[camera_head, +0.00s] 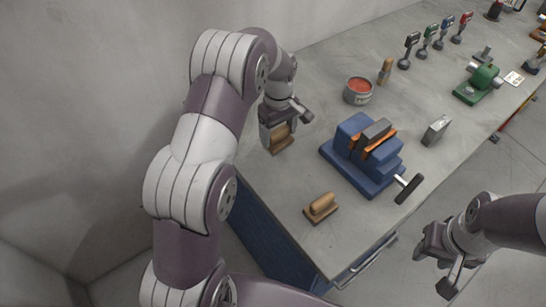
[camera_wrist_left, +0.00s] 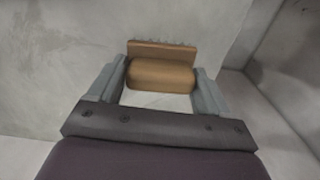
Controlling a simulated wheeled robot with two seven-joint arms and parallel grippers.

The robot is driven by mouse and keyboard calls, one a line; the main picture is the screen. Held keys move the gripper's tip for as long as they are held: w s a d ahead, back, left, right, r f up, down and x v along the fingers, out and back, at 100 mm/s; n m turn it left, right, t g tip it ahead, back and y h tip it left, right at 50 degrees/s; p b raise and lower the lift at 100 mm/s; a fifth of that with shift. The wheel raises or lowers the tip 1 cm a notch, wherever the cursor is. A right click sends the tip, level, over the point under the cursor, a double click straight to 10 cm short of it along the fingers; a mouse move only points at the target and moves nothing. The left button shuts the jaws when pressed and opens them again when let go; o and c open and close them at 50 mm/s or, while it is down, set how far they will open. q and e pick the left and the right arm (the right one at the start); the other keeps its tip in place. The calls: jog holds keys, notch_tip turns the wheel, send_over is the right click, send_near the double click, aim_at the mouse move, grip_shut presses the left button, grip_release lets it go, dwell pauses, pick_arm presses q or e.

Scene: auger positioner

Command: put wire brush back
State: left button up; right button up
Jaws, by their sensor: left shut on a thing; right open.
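My left gripper (camera_head: 274,130) is shut on a brown wooden brush (camera_head: 283,144), above or at the left edge of the grey bench. In the left wrist view the brush (camera_wrist_left: 162,75) sits between both fingers, with a row of short bristles along its far edge. Whether it touches the bench is unclear. A similar wooden block with a rounded grip (camera_head: 320,207) lies near the bench's front corner; I cannot tell whether it has bristles. My right gripper (camera_head: 438,268) is open and empty, off the bench's right side.
A blue vise (camera_head: 358,172) with a grey block clamped in it stands mid-bench (camera_head: 290,205). Behind it are a red-filled can (camera_head: 358,91) and a small wooden-handled tool (camera_head: 386,71). A green machine (camera_head: 480,82) and several coloured-handled tools stand further back. A small metal block (camera_head: 436,130) lies right.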

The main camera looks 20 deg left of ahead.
aim_at(271, 144)
pick_arm(q)
jog(key=shift+s+a+f, duration=0.3)
jog(key=shift+s+a, duration=0.25)
jog(key=shift+s, duration=0.2)
jog(key=f, duration=0.2)
jog(key=f+p, duration=0.1)
jog(key=f, duration=0.1)
jog(key=shift+s+a, duration=0.2)
jog(key=shift+w+d, duration=0.1)
jog(key=shift+w, duration=0.05)
jog(key=shift+f, duration=0.2)
jog(key=o, duration=0.9)
jog(key=shift+o, duration=0.2)
jog(key=shift+r, duration=0.5)
notch_tip(271, 144, up, 10)
jog(key=shift+r+b, duration=0.25)
jog(key=shift+b, duration=0.15)
jog(key=shift+r, duration=0.35)
jog(key=s+d+m, duration=0.2)
jog(key=s+m, duration=0.4)
jog(key=s, duration=0.4)
jog(key=s+d+f+m+t, duration=0.1)
jog(key=s+d+m, duration=0.2)
jog(key=s, duration=0.7)
jog(key=m, duration=0.2)
jog(key=shift+d+f+m, duration=0.15)
jog(key=shift+d+m, duration=0.2)
jog(key=shift+m, duration=0.05)
pick_arm(e)
jog(key=shift+r, duration=0.6)
